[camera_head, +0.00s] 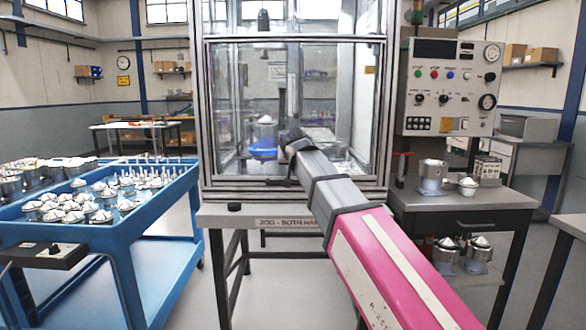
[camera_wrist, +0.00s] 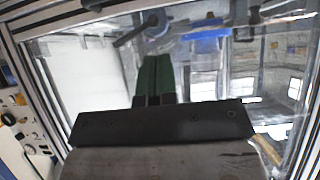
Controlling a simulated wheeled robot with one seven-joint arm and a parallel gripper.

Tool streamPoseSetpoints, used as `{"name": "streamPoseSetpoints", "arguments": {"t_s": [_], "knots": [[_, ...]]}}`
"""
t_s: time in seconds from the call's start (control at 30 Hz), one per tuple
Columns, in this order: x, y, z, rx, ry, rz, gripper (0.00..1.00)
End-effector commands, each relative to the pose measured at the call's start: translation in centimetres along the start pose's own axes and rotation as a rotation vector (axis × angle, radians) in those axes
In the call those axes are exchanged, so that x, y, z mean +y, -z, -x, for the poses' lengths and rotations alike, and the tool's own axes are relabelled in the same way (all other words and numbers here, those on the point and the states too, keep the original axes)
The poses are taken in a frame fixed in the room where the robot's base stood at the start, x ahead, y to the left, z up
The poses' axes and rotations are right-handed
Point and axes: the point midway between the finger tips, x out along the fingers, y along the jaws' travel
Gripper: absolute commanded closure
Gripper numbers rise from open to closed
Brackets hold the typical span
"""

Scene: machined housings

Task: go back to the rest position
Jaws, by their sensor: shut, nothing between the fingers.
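My gripper (camera_wrist: 156,62) shows in the wrist view with its green fingers together and nothing between them. In the head view my pink and grey arm reaches from the lower right toward the glazed machine (camera_head: 200,110), and the gripper end (camera_head: 288,140) is at the machine's front opening. A silver housing (camera_head: 264,130) stands upright on a blue fixture (camera_head: 263,152) inside, just left of my gripper and apart from it in the picture. In the wrist view a blue part (camera_wrist: 205,34) shows beyond the fingers; the housing is not clear there.
A blue cart (camera_head: 130,230) with several silver housings and pins stands at the left. A control panel (camera_head: 450,88) and a bench (camera_head: 470,197) with metal parts stand at the right. The machine's metal frame posts (camera_head: 384,110) are close beside my arm. Floor is open between cart and machine.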

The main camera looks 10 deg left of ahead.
Motion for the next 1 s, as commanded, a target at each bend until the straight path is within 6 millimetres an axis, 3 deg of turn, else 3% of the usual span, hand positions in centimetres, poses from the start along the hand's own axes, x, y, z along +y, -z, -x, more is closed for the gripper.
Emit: {"name": "streamPoseSetpoints", "arguments": {"t_s": [0.17, 0.33, 0.5, 0.7, 1.0], "knots": [[0.5, -0.6, 0.5, -0.01, -0.005, 0.001, 1.0], [4.0, -4.5, -2.3, -0.081, -0.039, 0.004, 1.0], [9.7, -11.1, -6.1, -0.204, -0.083, 0.004, 1.0], [16.3, -19.3, -9.2, -0.35, -0.124, -0.008, 1.0], [25.3, -32.0, -11.0, -0.569, -0.157, -0.049, 1.0]]}}
